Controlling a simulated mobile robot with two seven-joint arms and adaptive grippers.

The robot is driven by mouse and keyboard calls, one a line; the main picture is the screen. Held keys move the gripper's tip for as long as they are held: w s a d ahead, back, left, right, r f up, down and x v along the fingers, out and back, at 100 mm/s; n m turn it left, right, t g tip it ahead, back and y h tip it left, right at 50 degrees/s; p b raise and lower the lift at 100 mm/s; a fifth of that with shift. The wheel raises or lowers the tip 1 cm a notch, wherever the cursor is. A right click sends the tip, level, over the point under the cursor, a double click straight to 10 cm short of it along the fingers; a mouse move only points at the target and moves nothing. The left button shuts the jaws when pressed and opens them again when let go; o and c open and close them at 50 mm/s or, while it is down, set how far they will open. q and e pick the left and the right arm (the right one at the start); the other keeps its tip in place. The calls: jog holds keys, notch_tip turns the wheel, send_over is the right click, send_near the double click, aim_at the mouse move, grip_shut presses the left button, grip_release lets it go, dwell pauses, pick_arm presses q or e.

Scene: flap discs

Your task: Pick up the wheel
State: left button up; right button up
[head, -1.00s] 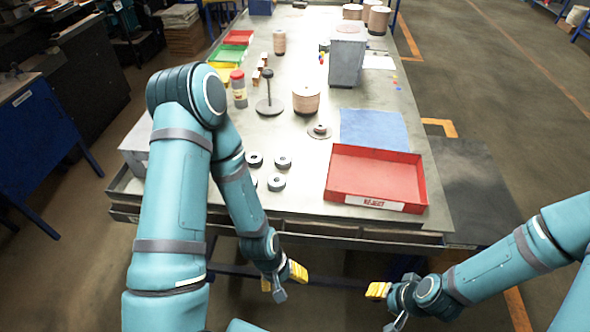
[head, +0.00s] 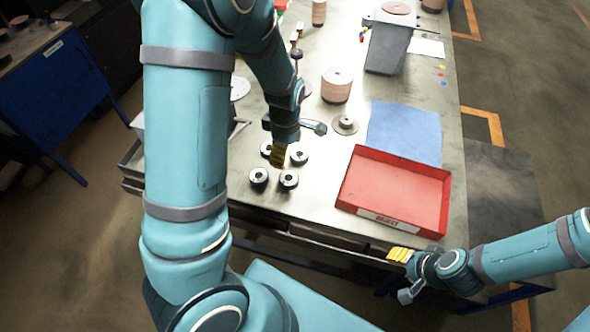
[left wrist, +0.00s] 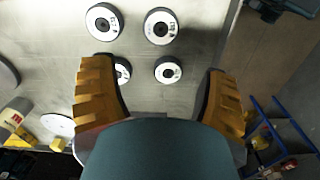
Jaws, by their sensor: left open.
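Several small dark wheels with pale hubs sit in a cluster on the metal table. In the head view they include a front-left wheel (head: 258,177), a front-right wheel (head: 289,179) and a back-right wheel (head: 299,155). Another is partly hidden behind my left gripper (head: 279,157), whose yellow fingers point down over the cluster. In the left wrist view my left gripper (left wrist: 160,98) is open and empty, with a wheel (left wrist: 168,70) between its fingers and another wheel (left wrist: 122,70) partly covered by the left finger. My right gripper (head: 401,254) is off the table's front edge; its opening is unclear.
A red tray (head: 352,190) stands right of the wheels, with a blue mat (head: 404,118) behind it. A small disc on a base (head: 345,124), a copper-coloured spool (head: 336,86) and a grey bin (head: 386,48) stand farther back. Bare table separates wheels and tray.

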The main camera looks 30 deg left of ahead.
pick_arm(q)
jog(key=b, duration=0.1)
send_over(290, 178)
jog(key=f, duration=0.7)
jog(key=shift+s+a+f, duration=0.15)
jog(key=shift+a+f, duration=0.05)
jog(key=shift+a, duration=0.2)
jog(key=shift+d+f, duration=0.15)
jog(key=shift+f, duration=1.4)
jog(key=shift+d+f, duration=0.1)
jog(key=shift+f, duration=1.4)
jog(key=c, duration=1)
